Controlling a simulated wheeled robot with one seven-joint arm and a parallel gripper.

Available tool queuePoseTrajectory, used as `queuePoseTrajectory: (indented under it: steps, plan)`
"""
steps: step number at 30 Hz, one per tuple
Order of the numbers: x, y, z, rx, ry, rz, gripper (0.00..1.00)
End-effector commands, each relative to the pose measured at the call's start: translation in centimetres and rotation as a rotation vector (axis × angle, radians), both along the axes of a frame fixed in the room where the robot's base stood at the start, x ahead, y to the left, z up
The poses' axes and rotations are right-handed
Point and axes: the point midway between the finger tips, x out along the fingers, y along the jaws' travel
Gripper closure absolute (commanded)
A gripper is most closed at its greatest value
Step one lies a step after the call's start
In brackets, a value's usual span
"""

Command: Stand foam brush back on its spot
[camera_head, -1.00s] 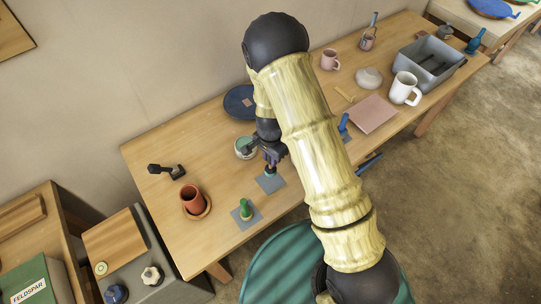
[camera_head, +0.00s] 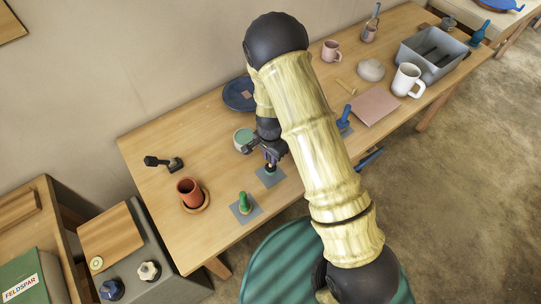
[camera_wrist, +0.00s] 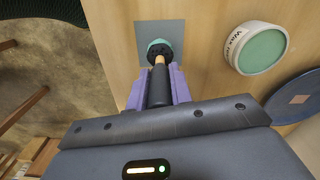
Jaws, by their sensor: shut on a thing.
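My gripper (camera_wrist: 158,82) points down and is shut on the foam brush, its purple-grey fingers on either side of the dark handle. The brush (camera_wrist: 160,48) has a light wooden part and a dark, round lower end with teal on it. It is over a grey square spot (camera_wrist: 145,28), toward the spot's near edge in the wrist view. In the head view the gripper (camera_head: 270,155) holds the brush upright over the same spot (camera_head: 271,180). I cannot tell whether its lower end touches the spot.
A green-topped round tin (camera_head: 243,140) and a dark blue plate (camera_head: 240,95) are close by. A green tool (camera_head: 244,203) and a blue tool (camera_head: 345,114) stand on other grey squares. A terracotta cup (camera_head: 188,192) stands left. A dark tool (camera_head: 165,162) lies behind it.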

Motion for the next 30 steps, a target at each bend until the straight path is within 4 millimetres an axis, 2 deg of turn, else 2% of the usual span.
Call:
queuePoseTrajectory:
  steps: [30]
  plan:
    - [0.0, 0.0, -1.1, 0.000, 0.000, 0.000, 1.00]
